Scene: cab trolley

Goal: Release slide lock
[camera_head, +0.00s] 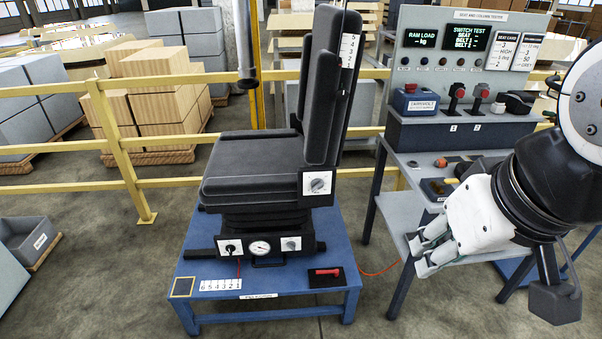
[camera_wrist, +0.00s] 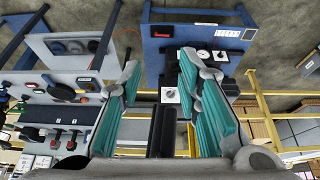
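A black seat (camera_head: 255,165) stands on a blue stand (camera_head: 340,225). Its black base front carries a small black-handled switch (camera_head: 231,248), a round white gauge (camera_head: 259,248) and a white-plated knob (camera_head: 291,244). A black bar handle (camera_head: 268,263) sits below the gauge. I cannot read which part is the slide lock. A numbered strip (camera_head: 220,284) and a red handle on a black pad (camera_head: 326,272) lie on the stand. My gripper (camera_head: 428,250) is right of the stand, apart from it. The wrist view shows it open and empty, teal-padded fingers spread (camera_wrist: 160,95).
A grey test bench (camera_head: 400,165) with screens, a red button (camera_head: 410,88) and red-topped levers (camera_head: 457,91) stands at the right, near my arm. A yellow rail (camera_head: 120,145) runs behind the seat. The floor in front of the stand is clear.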

